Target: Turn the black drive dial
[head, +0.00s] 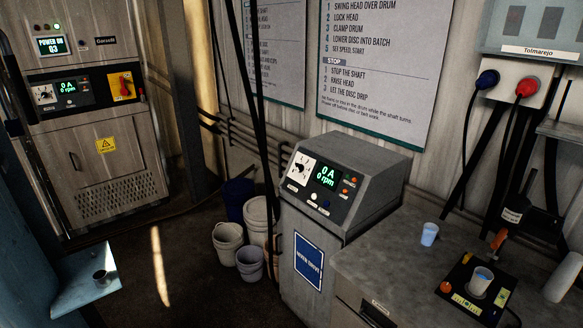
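A grey drive console (345,170) stands in the middle of the head view, with a blue drive label (309,262) on its front. A black dial (299,169) sits on a white scale plate at the left of its sloped panel. The green display (327,177) beside the dial reads 0 A and 0 rpm. A similar dial (44,95) is on the cabinet at the far left, next to another display reading 0 A and 0 rpm. Neither of my grippers shows in this view.
Stacked buckets (228,240) stand on the floor left of the console. A grey worktop (385,250) to its right holds a light blue cup (429,234) and a small black balance (478,290). Black cables hang just behind and left of the console.

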